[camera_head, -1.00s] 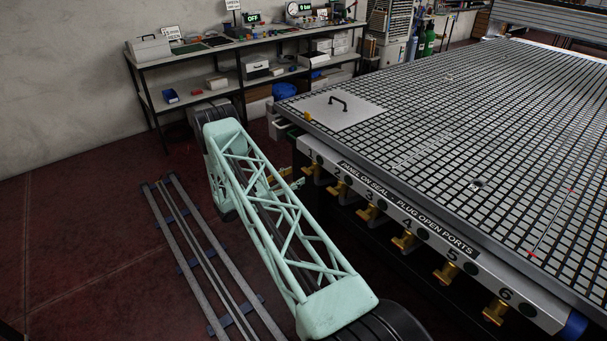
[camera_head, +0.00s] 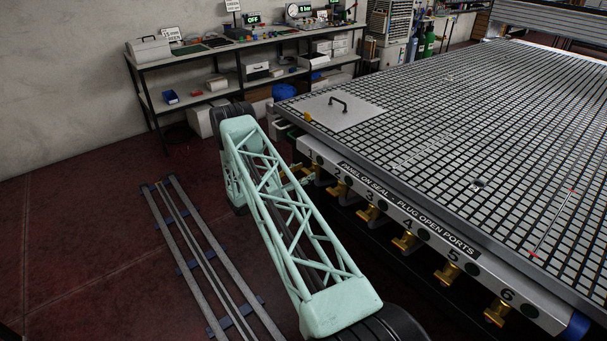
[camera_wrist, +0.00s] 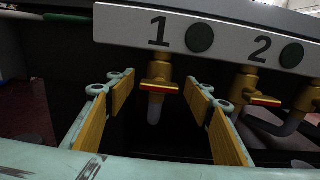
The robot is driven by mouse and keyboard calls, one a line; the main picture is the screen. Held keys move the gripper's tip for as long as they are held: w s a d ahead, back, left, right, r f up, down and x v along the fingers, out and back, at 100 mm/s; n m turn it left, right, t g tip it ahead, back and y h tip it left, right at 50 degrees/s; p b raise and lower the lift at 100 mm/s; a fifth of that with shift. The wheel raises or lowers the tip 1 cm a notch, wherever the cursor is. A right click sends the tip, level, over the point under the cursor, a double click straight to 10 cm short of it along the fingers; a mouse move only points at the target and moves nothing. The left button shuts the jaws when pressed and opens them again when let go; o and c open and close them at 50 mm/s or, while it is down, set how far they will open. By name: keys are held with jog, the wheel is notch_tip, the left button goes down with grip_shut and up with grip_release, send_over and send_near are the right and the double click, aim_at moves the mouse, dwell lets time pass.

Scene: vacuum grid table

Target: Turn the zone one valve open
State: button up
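The zone one valve (camera_wrist: 158,84) is a brass valve with a red and yellow handle, under the number 1 on the white strip in the wrist view. Its handle lies roughly crosswise. My gripper (camera_wrist: 165,95) is open, with yellow-padded fingers on either side of the valve. The valve shows between the fingers, a little ahead; I cannot tell any contact.
The zone two valve (camera_wrist: 252,90) stands just right of the right finger. Several more brass valves line the edge of the grid table (camera_head: 430,120). A panel with a black handle (camera_head: 335,110) lies on the table. A workbench (camera_head: 215,50) stands behind.

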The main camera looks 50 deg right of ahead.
jog(key=c, duration=0.7)
jog(key=shift+n, duration=0.5)
jog(key=n+b, duration=0.2)
jog(key=n, duration=0.5)
jog(key=shift+w+f, duration=0.1)
jog(key=shift+f, duration=0.05)
jog(key=shift+w+f+n+b, duration=0.1)
jog(key=shift+n+b, duration=0.2)
jog(key=shift+n, duration=2.2)
jog(key=shift+f+n+b, duration=0.1)
jog(key=shift+n+b, duration=0.2)
jog(key=shift+n, duration=2.2)
jog(key=shift+c, duration=0.2)
